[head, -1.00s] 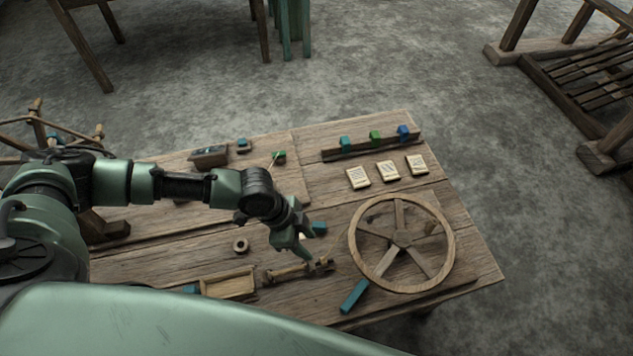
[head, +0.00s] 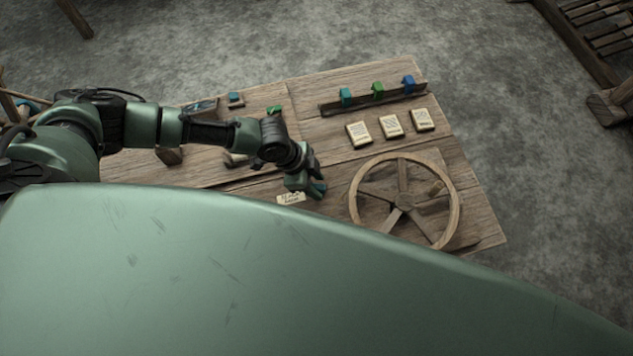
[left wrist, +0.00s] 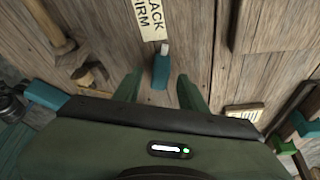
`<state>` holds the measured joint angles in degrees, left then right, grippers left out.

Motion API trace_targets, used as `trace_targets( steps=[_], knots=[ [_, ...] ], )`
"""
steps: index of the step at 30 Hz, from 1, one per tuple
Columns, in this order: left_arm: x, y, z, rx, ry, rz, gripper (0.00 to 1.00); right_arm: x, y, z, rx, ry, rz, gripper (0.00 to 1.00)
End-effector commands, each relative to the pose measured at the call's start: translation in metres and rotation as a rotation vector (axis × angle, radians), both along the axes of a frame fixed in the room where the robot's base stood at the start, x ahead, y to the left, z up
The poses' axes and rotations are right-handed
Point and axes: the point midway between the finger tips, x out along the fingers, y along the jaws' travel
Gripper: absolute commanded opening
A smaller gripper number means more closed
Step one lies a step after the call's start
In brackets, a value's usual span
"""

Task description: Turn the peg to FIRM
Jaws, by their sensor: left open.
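The teal peg (left wrist: 161,72) with a pale tip stands out from the wooden board in the left wrist view. In the head view only a bit of teal (head: 318,188) shows beside my gripper. A pale label (left wrist: 149,14) reading "...LACK" and "FIRM" lies just beyond the pale tip; it also shows in the head view (head: 291,199). My left gripper (left wrist: 159,86) is open, its two green fingers on either side of the peg with a gap to each. Whether they reach its full depth I cannot tell. In the head view my left gripper (head: 305,187) is low over the table.
A spoked wooden wheel (head: 355,190) stands right of the gripper. Several pale cards (head: 391,125) lie behind it, with a rack (head: 360,101) of blue and green pieces beyond. My green body hides the table's front.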

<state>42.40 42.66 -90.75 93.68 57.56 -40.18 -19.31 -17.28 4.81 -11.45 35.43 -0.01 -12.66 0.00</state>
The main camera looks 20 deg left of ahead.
Motion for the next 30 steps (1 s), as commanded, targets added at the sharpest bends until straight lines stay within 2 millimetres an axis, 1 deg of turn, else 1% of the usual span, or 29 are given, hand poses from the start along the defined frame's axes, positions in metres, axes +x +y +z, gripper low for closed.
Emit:
trace_targets(
  steps=[3,9,11,12,13,14,19,23,26,30],
  knots=[
    [0.0,-0.002,-0.004,0.0,0.001,-0.001,0.42,0.006,0.001,0.0,0.001,-0.01,0.0,0.45],
    [0.0,-0.002,-0.004,0.0,0.0,-0.001,0.42,0.006,0.001,0.0,0.002,-0.01,-0.001,0.45],
    [0.0,-0.002,-0.003,0.0,0.0,-0.001,0.25,0.006,0.002,0.0,0.003,-0.01,-0.001,0.45],
    [0.0,-0.002,-0.003,0.0,0.0,-0.001,0.14,0.006,0.002,0.0,0.003,-0.01,-0.001,0.45],
    [0.0,-0.002,-0.003,0.0,0.0,-0.001,0.06,0.005,0.003,0.0,0.004,-0.009,-0.001,0.45],
    [0.0,-0.002,-0.003,0.0,0.0,-0.001,0.0,0.005,0.004,0.0,0.005,-0.009,-0.002,0.45],
    [0.0,-0.001,-0.003,0.0,0.0,0.001,0.0,0.004,0.007,0.001,0.009,-0.007,-0.002,0.45],
    [0.0,-0.002,-0.002,0.0,0.001,0.019,0.0,0.003,0.007,0.005,0.009,-0.005,-0.002,0.45],
    [-0.001,-0.001,0.0,0.001,0.002,0.052,0.0,0.003,0.007,0.012,0.008,-0.004,-0.002,0.45],
    [-0.002,-0.002,0.002,-0.001,0.004,0.13,0.0,0.002,0.007,0.028,0.008,-0.003,-0.002,0.45]
  ],
)
